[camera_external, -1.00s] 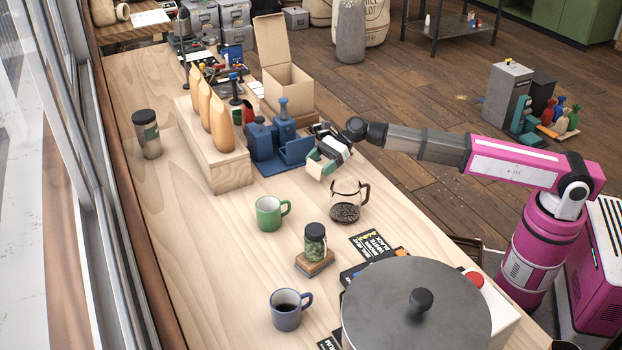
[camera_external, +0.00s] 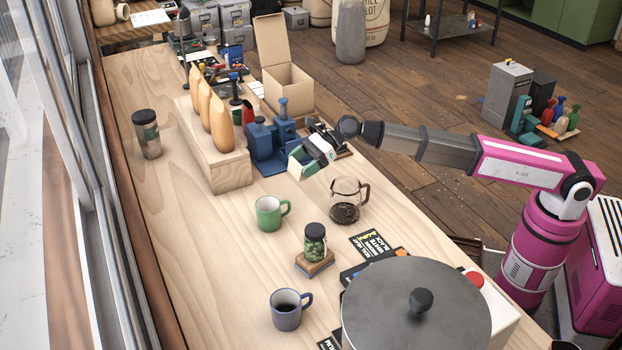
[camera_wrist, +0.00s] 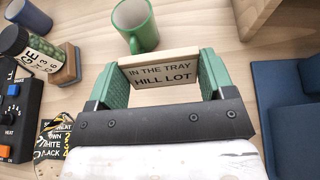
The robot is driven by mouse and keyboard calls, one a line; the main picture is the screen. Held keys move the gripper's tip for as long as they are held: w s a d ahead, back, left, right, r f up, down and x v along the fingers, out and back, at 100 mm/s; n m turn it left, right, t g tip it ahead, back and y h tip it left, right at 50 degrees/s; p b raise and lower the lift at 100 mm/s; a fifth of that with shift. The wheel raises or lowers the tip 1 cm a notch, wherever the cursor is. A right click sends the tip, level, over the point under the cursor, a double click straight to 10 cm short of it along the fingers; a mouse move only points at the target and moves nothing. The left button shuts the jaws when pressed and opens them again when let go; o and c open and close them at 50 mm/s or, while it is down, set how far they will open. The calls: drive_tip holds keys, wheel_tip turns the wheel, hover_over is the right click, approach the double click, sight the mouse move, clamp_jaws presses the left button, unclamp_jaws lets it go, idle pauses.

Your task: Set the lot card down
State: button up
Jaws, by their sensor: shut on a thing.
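The lot card (camera_wrist: 160,73) is a small cream plate reading "IN THE TRAY HILL LOT" in the wrist view. My gripper (camera_wrist: 160,78) has green fingers on both ends of the card and is shut on it. How far the card is above the wood is hard to tell.
A green mug (camera_external: 268,214) and glass carafe (camera_external: 345,202) stand near the gripper. A green-filled jar (camera_external: 315,243), blue mug (camera_external: 286,311) and large lidded pot (camera_external: 416,310) are nearer the camera. Table left of the green mug is clear.

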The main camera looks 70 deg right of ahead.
drive_tip(key=a, duration=0.5)
hover_over(280, 188)
drive_tip(key=shift+m+t, duration=0.3)
drive_tip(key=shift+t, duration=0.1)
wheel_tip(280, 188, down, 6)
drive_tip(key=shift+a+f, duration=0.1)
drive_tip(key=shift+f, duration=2.05)
drive_tip(key=shift+f, duration=0.1)
drive_tip(key=o, duration=0.9)
drive_tip(key=v, duration=1.1)
drive_tip(key=shift+s+r, duration=0.2)
drive_tip(key=shift+r, duration=0.1)
drive_tip(key=shift+s+d+r, duration=0.1)
drive_tip(key=shift+s+d, duration=0.05)
drive_tip(key=shift+d, duration=0.2)
